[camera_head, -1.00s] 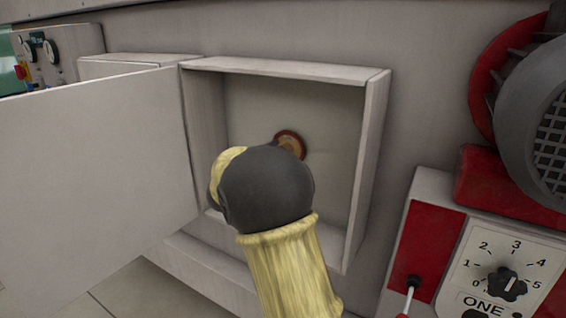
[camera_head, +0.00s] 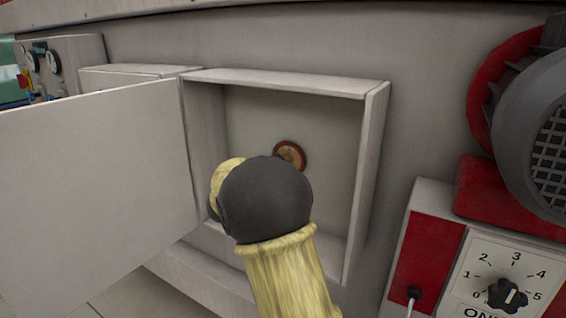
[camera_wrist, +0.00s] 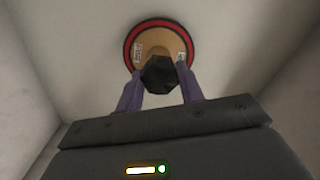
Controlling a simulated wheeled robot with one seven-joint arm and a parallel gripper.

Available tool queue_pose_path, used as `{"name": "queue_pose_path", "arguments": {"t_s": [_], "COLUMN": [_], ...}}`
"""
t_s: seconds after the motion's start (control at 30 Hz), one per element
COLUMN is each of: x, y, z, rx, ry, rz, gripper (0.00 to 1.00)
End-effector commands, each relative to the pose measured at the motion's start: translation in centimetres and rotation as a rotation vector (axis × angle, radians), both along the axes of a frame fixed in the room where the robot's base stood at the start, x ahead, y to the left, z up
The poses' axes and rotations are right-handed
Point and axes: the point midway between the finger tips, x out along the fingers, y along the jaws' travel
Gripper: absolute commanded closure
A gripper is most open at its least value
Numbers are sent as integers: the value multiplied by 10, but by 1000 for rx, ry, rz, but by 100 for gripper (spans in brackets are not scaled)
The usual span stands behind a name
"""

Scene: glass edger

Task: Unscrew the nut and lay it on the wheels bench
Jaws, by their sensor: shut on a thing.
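In the wrist view, my gripper (camera_wrist: 160,82) has its two purple fingers closed on the sides of a dark hexagonal nut (camera_wrist: 159,74). The nut is in front of a round tan grinding wheel (camera_wrist: 155,42) with a red and black rim, at the back of the box. The view does not show clearly whether the nut still touches the wheel. In the head view the wheel (camera_head: 290,155) shows just above my dark wrist, which hides the fingers and the nut. The wheels bench is not in view.
The pale box (camera_head: 375,150) has walls close around my arm. Its open door (camera_head: 95,190) stands to the left. A red and grey motor (camera_head: 535,130) and a control panel with a dial (camera_head: 507,295) are at the right.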

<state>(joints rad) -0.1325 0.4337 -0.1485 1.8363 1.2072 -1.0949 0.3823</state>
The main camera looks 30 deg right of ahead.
Motion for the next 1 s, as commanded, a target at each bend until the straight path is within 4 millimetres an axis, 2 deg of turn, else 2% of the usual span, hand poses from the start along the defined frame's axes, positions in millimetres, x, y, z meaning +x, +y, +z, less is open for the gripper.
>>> {"name": "queue_pose_path", "arguments": {"t_s": [1.0], "x": [-1], "y": [0], "z": [3], "rx": [-378], "ry": [576], "rz": [0], "gripper": [90]}}
